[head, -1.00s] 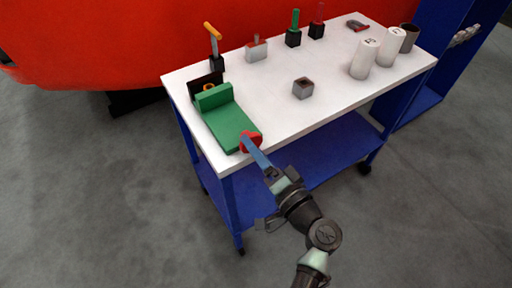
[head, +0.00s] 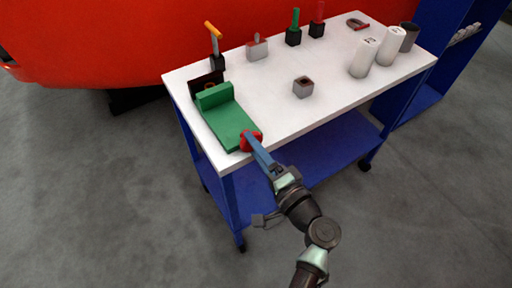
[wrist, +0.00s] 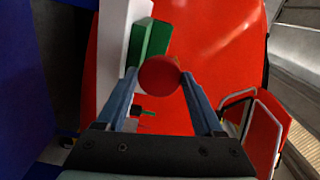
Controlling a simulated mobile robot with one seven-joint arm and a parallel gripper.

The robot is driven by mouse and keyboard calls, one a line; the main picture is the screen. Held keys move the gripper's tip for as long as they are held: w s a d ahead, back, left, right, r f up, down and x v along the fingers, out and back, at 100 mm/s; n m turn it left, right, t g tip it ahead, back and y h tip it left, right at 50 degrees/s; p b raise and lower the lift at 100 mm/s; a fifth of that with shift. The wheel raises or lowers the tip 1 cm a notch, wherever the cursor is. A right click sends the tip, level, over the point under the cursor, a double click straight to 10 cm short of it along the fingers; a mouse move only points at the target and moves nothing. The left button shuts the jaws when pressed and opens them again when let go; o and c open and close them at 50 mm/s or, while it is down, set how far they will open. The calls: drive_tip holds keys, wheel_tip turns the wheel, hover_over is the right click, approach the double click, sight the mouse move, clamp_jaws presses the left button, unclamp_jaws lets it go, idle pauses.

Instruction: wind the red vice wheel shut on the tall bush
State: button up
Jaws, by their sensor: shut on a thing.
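The green vice (head: 231,122) sits at the table's near left corner, with its raised green jaw (head: 214,96) facing a dark block (head: 205,82) behind. A small brownish round piece (head: 209,87) shows at the gap between them, mostly hidden; I cannot tell if it is the tall bush or if it is clamped. The red vice wheel (head: 257,135) is at the vice's front end, over the table edge. My gripper (head: 250,139) is shut on it. In the wrist view, the red wheel (wrist: 160,76) lies between both fingers, in front of the green vice (wrist: 151,40).
The white tabletop (head: 270,105) carries a grey holed block (head: 303,88), an orange-handled tool (head: 215,45), and green and red tools at the back. White cylinders (head: 364,57) and a dark cup (head: 409,37) stand right. Open floor lies around my arm.

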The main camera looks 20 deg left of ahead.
drive_tip(key=o, duration=1.4)
drive_tip(key=shift+c, duration=0.2)
